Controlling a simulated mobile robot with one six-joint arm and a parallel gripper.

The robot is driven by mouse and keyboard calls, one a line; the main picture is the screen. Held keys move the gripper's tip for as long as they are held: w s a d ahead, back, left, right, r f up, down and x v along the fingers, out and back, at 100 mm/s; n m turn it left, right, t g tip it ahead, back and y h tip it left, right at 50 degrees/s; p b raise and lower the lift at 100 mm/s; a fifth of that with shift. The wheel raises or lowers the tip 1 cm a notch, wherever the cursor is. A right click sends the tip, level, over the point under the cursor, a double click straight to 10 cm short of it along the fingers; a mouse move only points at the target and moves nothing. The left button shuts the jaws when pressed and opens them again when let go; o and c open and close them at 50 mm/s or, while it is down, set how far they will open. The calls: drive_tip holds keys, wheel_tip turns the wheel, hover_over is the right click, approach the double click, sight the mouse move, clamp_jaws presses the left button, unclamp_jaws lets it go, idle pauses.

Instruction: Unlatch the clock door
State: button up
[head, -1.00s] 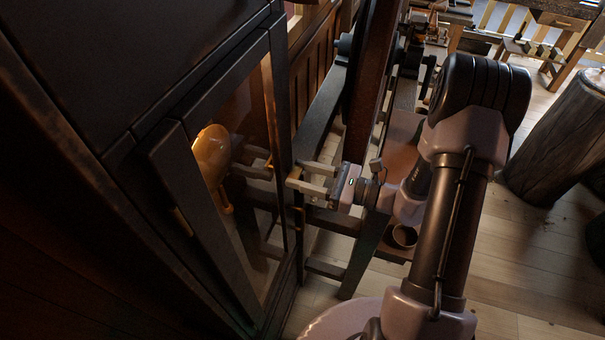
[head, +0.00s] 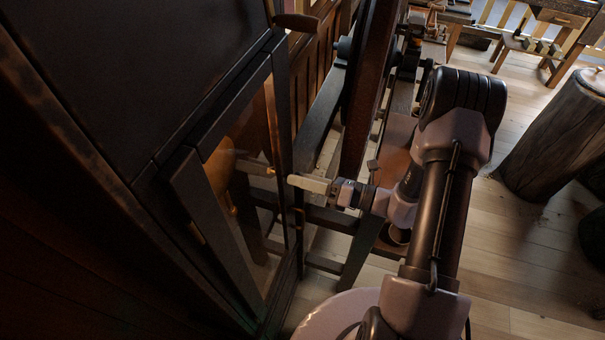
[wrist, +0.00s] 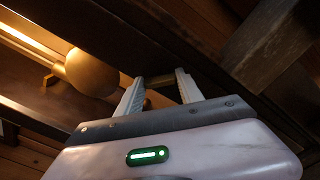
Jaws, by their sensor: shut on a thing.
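The clock door (head: 283,130) is a dark frame around a glass pane, at left in the head view, and looks closed. Behind the glass hangs a brass pendulum bob, which also shows in the wrist view (wrist: 92,74). My gripper (head: 292,181) is at the door's right-hand frame edge. In the head view the latch is hidden by the fingers.
A dark wooden frame machine (head: 365,110) stands just behind my gripper, with a bench beside it. A large log stump (head: 550,135) stands on the floor at right. The plank floor (head: 520,250) is open at lower right.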

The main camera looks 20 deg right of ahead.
drive_tip(key=shift+m+p, duration=2.05)
drive_tip(key=shift+m, duration=2.45)
drive_tip(key=o, duration=1.4)
drive_tip(key=v, duration=1.7)
drive_tip(key=shift+s+d, duration=0.15)
